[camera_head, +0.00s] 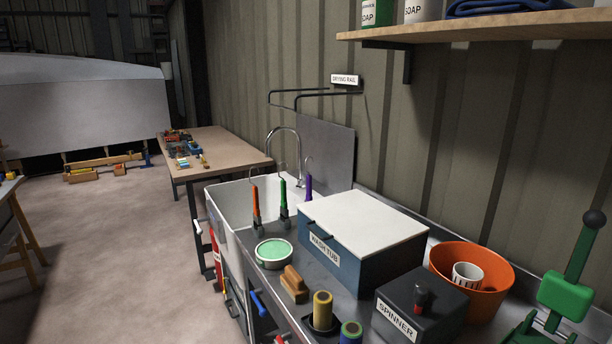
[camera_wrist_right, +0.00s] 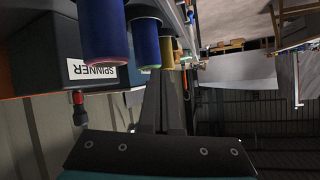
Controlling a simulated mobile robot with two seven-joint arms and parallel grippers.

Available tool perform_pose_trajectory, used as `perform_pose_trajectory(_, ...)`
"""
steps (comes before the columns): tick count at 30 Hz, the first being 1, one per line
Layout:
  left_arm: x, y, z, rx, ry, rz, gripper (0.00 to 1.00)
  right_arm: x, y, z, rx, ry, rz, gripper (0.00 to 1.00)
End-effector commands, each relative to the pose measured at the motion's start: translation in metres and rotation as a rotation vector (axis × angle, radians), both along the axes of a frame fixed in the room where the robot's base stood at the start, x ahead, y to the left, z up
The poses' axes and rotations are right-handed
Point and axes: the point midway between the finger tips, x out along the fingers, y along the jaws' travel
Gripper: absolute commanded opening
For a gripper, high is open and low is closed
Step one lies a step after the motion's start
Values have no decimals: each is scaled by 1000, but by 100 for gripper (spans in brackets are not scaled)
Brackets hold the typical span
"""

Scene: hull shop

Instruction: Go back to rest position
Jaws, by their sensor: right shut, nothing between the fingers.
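My right gripper (camera_wrist_right: 160,95) shows in the right wrist view as dark fingers, closed together with nothing between them. That view is upside down. The gripper is near the black spinner box (camera_wrist_right: 60,50) and several paint rollers (camera_wrist_right: 150,45), apart from them as far as I can tell. My right gripper cannot be made out in the head view. My left gripper is in neither view.
A green lever device (camera_head: 565,296) stands at right. A shelf (camera_head: 480,28) overhangs. Floor (camera_head: 110,250) is clear at left.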

Motion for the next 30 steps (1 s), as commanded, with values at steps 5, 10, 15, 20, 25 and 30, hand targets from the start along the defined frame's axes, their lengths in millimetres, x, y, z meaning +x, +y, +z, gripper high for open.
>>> perform_pose_trajectory(5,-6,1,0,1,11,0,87,-85,-21,-41,-145,271,22,0)
perform_pose_trajectory(10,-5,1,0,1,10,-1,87,-146,-37,-56,-236,456,44,0)
perform_pose_trajectory(15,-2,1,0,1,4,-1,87,-195,-50,-61,-297,600,63,0)
perform_pose_trajectory(20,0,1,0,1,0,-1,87,-238,-61,-61,-345,724,81,0)
perform_pose_trajectory(25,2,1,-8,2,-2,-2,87,-229,-59,-101,-345,734,85,0)
perform_pose_trajectory(30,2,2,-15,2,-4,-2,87,-225,-58,-142,-345,749,90,0)
